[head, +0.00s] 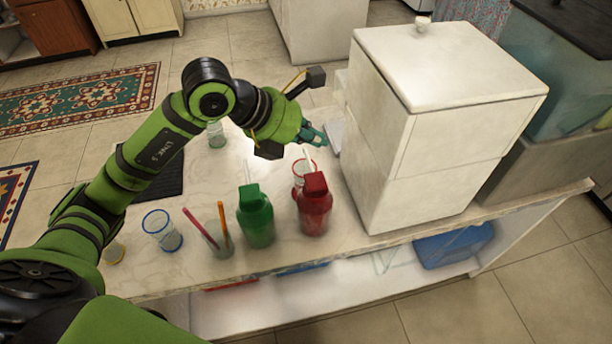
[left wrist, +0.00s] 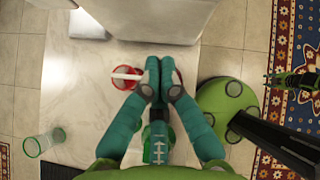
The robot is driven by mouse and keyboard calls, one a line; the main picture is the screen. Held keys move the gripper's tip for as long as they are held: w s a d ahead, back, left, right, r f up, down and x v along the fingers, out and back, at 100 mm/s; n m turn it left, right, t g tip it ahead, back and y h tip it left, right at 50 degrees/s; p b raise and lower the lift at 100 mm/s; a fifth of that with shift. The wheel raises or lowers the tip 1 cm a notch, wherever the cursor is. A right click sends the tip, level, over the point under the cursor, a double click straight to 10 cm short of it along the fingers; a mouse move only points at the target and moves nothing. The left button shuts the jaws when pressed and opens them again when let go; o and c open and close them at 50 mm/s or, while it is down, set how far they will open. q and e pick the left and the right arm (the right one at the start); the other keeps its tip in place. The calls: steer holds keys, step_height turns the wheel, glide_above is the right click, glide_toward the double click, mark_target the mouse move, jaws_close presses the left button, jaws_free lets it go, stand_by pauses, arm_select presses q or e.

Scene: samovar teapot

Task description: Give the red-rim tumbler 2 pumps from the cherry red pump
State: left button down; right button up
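The red-rim tumbler (head: 300,174) stands on the counter, partly hidden behind the cherry red pump (head: 314,207). The white spout of the red pump reaches over the tumbler. In the left wrist view the tumbler's red rim (left wrist: 122,83) shows under the white spout, left of my fingers. A red part of the pump (left wrist: 178,74) shows to their right; the rest is hidden. My left gripper (head: 318,138) (left wrist: 153,66) is above the red pump, with fingertips together and nothing visible between them. I cannot tell whether it touches the pump.
A green pump (head: 256,218) stands left of the red one. Further left are a glass with two sticks (head: 219,240) and a blue-rim tumbler (head: 162,231). A green-rim tumbler (head: 217,137) stands farther back. A large white box (head: 430,130) stands close on the right.

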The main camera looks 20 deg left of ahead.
mark_target(312, 181)
arm_select(q)
step_height(312, 181, down, 8)
steer(key=b, duration=0.5)
steer(key=shift+w+a+b, duration=0.1)
steer(key=shift+a+b, duration=0.05)
steer(key=shift+b, duration=0.15)
steer(key=shift+f+b, duration=0.45)
steer(key=shift+f, duration=0.05)
arm_select(e)
step_height(312, 181, down, 6)
steer(key=shift+s+a+f, duration=0.15)
steer(key=shift+s+a, duration=0.1)
steer(key=shift+a, duration=0.15)
steer(key=shift+a, duration=0.2)
arm_select(q)
steer(key=shift+f+b, duration=0.35)
steer(key=shift+b, duration=0.2)
arm_select(e)
steer(key=shift+f, duration=0.6)
